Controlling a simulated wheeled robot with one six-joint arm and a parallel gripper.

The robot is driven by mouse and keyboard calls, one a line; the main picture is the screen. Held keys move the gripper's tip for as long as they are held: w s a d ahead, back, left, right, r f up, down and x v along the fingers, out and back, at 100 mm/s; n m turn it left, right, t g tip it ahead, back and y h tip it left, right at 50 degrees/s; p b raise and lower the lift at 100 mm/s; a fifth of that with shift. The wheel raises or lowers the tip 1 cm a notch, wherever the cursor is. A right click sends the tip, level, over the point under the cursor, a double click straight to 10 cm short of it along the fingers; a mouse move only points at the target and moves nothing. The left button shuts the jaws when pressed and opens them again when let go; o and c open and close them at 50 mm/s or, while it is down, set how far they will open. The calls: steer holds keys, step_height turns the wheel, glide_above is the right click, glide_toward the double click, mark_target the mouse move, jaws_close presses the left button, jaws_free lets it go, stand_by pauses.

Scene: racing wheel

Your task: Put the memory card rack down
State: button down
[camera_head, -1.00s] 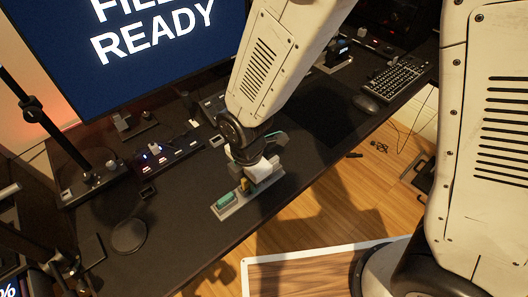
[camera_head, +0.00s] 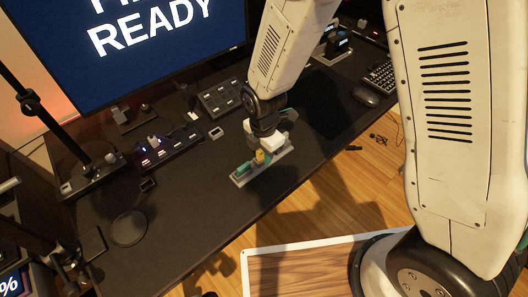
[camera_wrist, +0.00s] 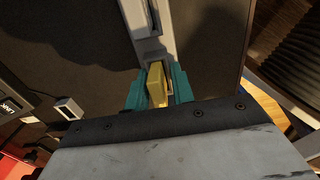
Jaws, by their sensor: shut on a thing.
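The memory card rack (camera_head: 280,156) is a long, narrow grey bar at the black desk's front edge. A yellow block (camera_head: 260,157) stands up from it. A green piece shows left of the block; I cannot tell whether it is a card or a finger. My gripper (camera_head: 262,149) comes down from above and is over the rack's middle. In the wrist view, its teal fingers (camera_wrist: 158,87) are shut on the yellow block, and the grey rack (camera_wrist: 150,18) runs away beyond them. I cannot tell whether the rack's underside touches the desk. The rack's near part is hidden there.
The desk (camera_head: 190,215) has bare room left of and in front of the rack. A button panel (camera_head: 172,148), a keypad (camera_head: 220,98) and a small square box (camera_head: 216,133) lie behind. A round dark disc (camera_head: 129,228) lies at left. The monitor (camera_head: 160,55) stands at the back.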

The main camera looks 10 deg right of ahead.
steer(key=shift+f, duration=0.1)
steer(key=c, duration=1.2)
jaws_free()
step_height(320, 180, up, 12)
steer(key=shift+r, duration=0.2)
steer(key=s+d+r+m, duration=0.3)
steer(key=d+r+m, duration=0.4)
steer(key=d+r, duration=0.15)
steer(key=s+d+r+m, duration=0.3)
steer(key=s+d+m, duration=0.1)
steer(key=s+m, duration=0.1)
steer(key=s+d+r+m, duration=0.4)
steer(key=s+m, duration=0.2)
steer(key=m, duration=0.1)
steer(key=s+d+r+m+t, duration=0.1)
steer(key=s+d+r+m, duration=0.2)
steer(key=s+d+m, duration=0.1)
steer(key=shift+s+d+r+m, duration=0.15)
steer(key=shift+s+d+m, duration=0.05)
steer(key=shift+s+m, duration=0.65)
steer(key=shift+w, duration=0.1)
